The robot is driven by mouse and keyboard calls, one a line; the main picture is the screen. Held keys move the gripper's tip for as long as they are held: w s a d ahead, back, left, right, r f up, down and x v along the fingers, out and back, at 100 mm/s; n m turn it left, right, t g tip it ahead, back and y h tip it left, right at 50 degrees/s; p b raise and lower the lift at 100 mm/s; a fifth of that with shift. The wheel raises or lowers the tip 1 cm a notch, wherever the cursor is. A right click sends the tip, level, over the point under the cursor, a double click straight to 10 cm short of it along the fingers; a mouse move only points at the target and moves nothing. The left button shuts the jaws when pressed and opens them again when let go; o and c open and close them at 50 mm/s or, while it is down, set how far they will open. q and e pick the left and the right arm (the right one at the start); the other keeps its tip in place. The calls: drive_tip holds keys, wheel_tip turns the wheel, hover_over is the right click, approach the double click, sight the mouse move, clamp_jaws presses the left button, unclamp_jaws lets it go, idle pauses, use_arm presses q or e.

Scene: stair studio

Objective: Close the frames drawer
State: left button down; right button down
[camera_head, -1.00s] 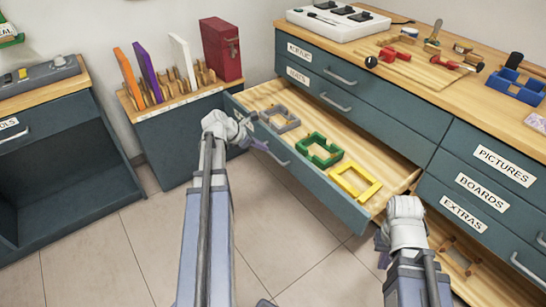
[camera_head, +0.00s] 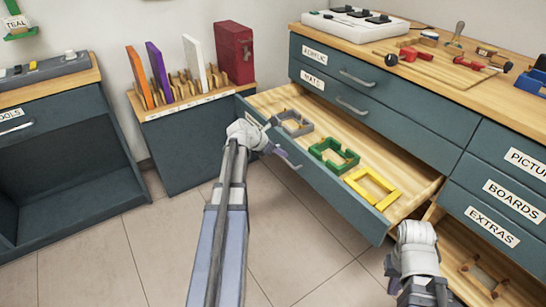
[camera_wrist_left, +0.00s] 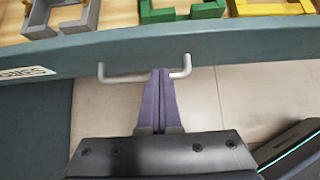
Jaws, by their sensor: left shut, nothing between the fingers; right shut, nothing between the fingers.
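The frames drawer (camera_head: 318,185) is pulled well out of the blue-grey cabinet. It holds a grey frame (camera_head: 292,123), a green frame (camera_head: 333,154) and a yellow frame (camera_head: 372,187). My left gripper (camera_head: 284,156) is shut and empty in front of the drawer. In the left wrist view its fingertips (camera_wrist_left: 161,72) overlap the drawer's bar handle (camera_wrist_left: 125,77) near its right end; I cannot tell whether they touch it. The drawer's label (camera_wrist_left: 20,76) is partly cut off there. My right gripper (camera_head: 392,272) is shut, below the drawer's near corner.
An open wooden compartment (camera_head: 490,275) lies below the drawer at right. A rack (camera_head: 190,100) with coloured panels and a red box (camera_head: 234,52) stands behind left. A dark open-fronted cabinet (camera_head: 70,165) is at far left. The tiled floor (camera_head: 130,255) in front is clear.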

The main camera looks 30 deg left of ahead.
sight(296, 152)
use_arm(q)
drive_tip(key=shift+w+d+r, duration=0.1)
drive_tip(key=shift+w+d, duration=0.25)
drive_tip(key=shift+w, duration=0.45)
drive_tip(key=shift+w+d+r, duration=0.1)
drive_tip(key=shift+w+d, duration=0.25)
drive_tip(key=shift+w, duration=0.45)
use_arm(e)
drive_tip(key=shift+r, duration=0.2)
